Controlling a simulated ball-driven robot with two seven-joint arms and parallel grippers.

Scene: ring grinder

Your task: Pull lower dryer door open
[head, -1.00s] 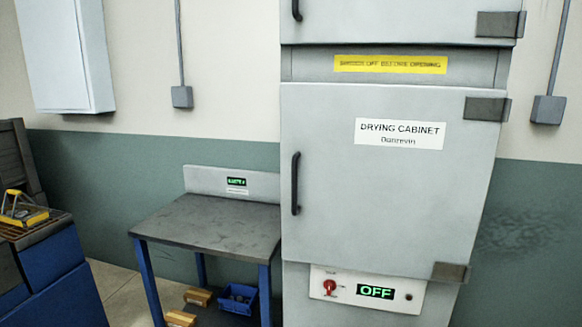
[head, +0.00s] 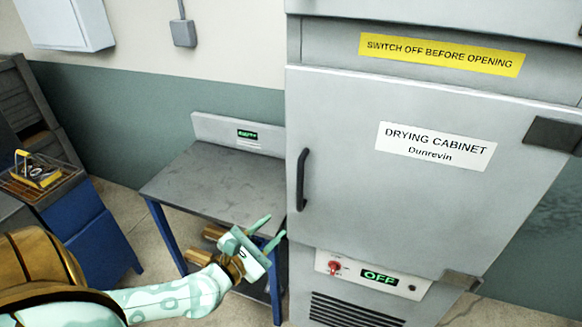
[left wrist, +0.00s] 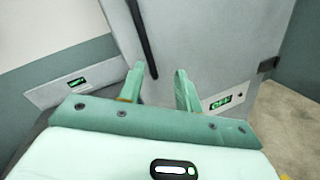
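The lower dryer door (head: 390,190) is grey, labelled DRYING CABINET Dunrevin, and looks closed. Its black vertical handle (head: 302,180) is on the left edge. My left gripper (head: 264,231) is pale green, below and left of the handle, in front of the small table, and touches nothing that I can see. Its two fingers are apart and empty. In the left wrist view the handle (left wrist: 142,42) runs above the gap between the open fingers (left wrist: 160,72). My right gripper is in neither view.
A control panel (head: 374,277) under the door has a red knob and a green OFF display. A dark-topped table (head: 215,190) stands left of the cabinet. A blue unit with a wire tray (head: 45,178) is at far left. Floor shows between them.

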